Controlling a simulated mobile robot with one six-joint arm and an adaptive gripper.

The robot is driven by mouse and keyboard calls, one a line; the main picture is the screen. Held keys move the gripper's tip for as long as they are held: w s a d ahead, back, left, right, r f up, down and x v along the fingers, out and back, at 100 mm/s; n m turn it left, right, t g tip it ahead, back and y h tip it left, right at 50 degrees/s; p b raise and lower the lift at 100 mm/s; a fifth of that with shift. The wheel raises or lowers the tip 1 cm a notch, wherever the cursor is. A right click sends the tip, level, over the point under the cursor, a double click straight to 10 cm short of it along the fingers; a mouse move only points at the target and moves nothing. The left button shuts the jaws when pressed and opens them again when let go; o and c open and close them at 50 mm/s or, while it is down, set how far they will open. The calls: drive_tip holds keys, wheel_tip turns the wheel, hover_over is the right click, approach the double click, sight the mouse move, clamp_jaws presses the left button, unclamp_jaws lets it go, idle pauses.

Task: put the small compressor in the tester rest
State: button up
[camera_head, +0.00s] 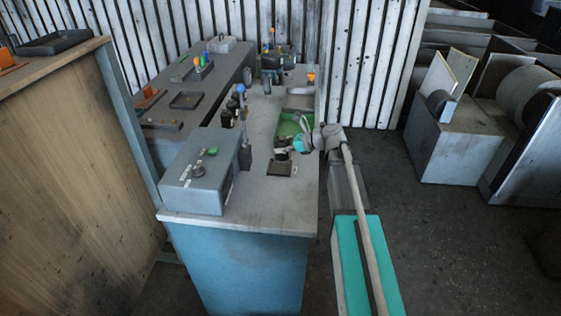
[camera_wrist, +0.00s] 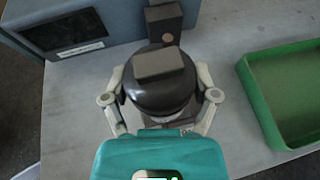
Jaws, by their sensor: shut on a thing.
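The small compressor, a dark rounded body with a flat block on top, is between my gripper's fingers in the wrist view (camera_wrist: 158,90). My gripper (camera_wrist: 160,100) is shut on it, one pale finger on each side. In the head view my gripper (camera_head: 287,147) is over the right part of the bench. A dark square plate (camera_head: 279,169), possibly the tester rest, lies on the bench near it. A dark base shows partly under the compressor in the wrist view; I cannot tell whether the compressor touches it.
A grey-blue box (camera_head: 204,172) with a dark screen stands to the left, with a dark upright block (camera_wrist: 164,20) beside it. A green tray (camera_wrist: 255,95) is to the right. Several bottles and small parts stand farther back on the bench (camera_head: 265,215). Its front is clear.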

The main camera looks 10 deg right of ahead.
drive_tip(key=shift+w+a+f+b, duration=0.1)
drive_tip(key=shift+w+f+b, duration=1.4)
drive_tip(key=shift+f, duration=0.3)
drive_tip(key=shift+w+f+b, duration=0.5)
drive_tip(key=shift+f+b, duration=0.2)
drive_tip(key=shift+f, duration=0.05)
drive_tip(key=shift+s+f+b, duration=0.1)
drive_tip(key=shift+f+b, duration=1.15)
drive_tip(key=shift+b, duration=0.05)
drive_tip(key=shift+f, duration=0.15)
drive_tip(key=o, duration=1.2)
drive_tip(key=shift+r, duration=0.2)
